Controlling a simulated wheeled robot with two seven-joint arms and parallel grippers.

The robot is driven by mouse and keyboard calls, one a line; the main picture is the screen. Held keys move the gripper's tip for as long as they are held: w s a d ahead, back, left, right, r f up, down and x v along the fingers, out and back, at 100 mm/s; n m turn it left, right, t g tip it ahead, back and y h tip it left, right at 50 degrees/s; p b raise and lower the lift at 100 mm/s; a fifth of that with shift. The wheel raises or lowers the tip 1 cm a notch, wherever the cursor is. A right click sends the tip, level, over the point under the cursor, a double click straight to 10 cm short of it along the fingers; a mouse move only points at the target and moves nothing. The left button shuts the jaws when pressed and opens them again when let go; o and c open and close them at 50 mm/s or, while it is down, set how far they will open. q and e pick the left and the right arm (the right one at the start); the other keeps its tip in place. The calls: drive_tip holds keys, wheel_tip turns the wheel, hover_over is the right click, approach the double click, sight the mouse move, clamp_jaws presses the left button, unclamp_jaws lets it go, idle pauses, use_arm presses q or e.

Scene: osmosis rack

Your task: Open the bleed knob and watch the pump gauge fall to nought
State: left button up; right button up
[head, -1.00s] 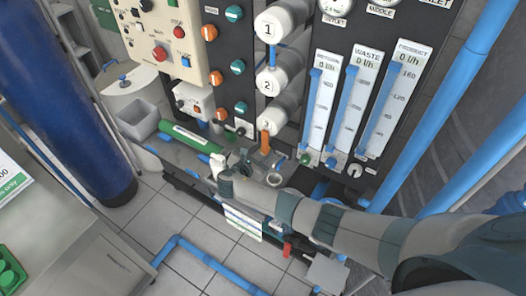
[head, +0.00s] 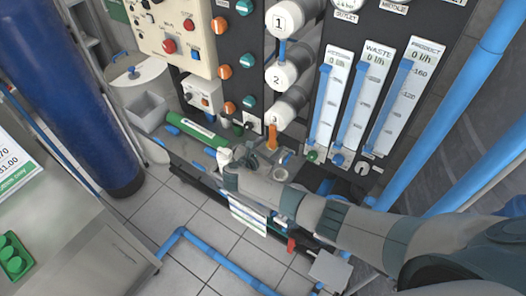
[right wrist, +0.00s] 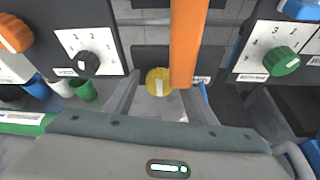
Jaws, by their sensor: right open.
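A round yellow knob (right wrist: 158,81) with a pale bar across its face sits ahead of my right gripper (right wrist: 157,100) in the right wrist view. The gripper is open, its fingers on either side below the knob; I cannot tell whether they touch it. An orange upright bar (right wrist: 188,45) hides the knob's right edge. The label beside it is too small to read. In the head view my right gripper (head: 250,156) is low at the rack, under the white cylinders. Gauges (head: 395,4) at the top edge are cut off, their needles unreadable. My left gripper is out of view.
A black knob (right wrist: 87,64) on a numbered dial is left of the yellow knob, and a green knob (right wrist: 282,61) is right. A green cylinder (head: 197,132) lies on the rack's ledge. Flow meters (head: 362,100) stand right. A blue pipe (head: 215,262) crosses the tiled floor.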

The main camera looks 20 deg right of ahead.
drive_tip(key=b+v, duration=0.4)
drive_tip(key=v, duration=1.3)
drive_tip(key=shift+r, duration=0.15)
drive_tip(key=shift+s+a, duration=0.1)
